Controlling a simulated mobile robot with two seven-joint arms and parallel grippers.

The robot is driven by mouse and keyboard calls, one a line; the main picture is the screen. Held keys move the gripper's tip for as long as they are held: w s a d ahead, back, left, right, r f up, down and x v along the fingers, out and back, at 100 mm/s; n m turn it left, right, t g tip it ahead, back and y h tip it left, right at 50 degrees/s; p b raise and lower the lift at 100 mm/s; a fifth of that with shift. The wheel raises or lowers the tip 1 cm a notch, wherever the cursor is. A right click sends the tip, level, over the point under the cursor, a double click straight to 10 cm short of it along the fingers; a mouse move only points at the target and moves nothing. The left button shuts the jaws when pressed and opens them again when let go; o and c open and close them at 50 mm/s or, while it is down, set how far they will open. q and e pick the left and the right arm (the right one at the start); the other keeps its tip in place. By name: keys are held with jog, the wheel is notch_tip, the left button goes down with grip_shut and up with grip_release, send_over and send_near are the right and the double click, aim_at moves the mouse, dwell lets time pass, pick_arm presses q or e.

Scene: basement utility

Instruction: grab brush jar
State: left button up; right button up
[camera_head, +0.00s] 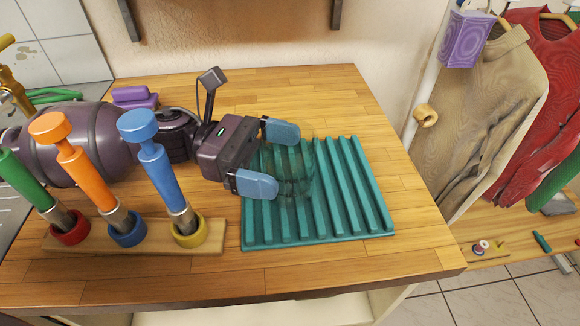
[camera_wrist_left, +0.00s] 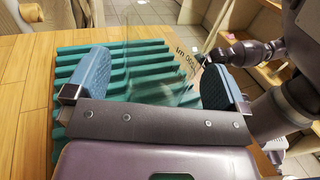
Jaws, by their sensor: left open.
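The brush jar (camera_head: 298,172) is a clear, see-through glass jar standing on a ribbed teal mat (camera_head: 345,228). My left gripper (camera_head: 270,158) comes in low from the left. It is open, with one blue finger pad on the far side of the jar and one on the near side. In the left wrist view the jar (camera_wrist_left: 150,75) shows faintly between the two pads. I cannot tell whether either pad touches the glass. Part of my right arm (camera_wrist_left: 292,85) shows at the right of the left wrist view; its fingers are too small to read.
A wooden rack (camera_head: 75,242) with blue, orange and green handled tools stands at front left, close to my left arm. Purple blocks (camera_head: 135,97) lie behind the arm. The wooden top is bare behind the mat. Clothes (camera_head: 500,95) hang at the right.

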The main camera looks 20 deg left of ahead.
pick_arm(q)
jog(key=shift+d, duration=1.1)
jog(key=shift+c, duration=0.5)
jog(key=c, duration=1.1)
jog(key=shift+o, duration=0.2)
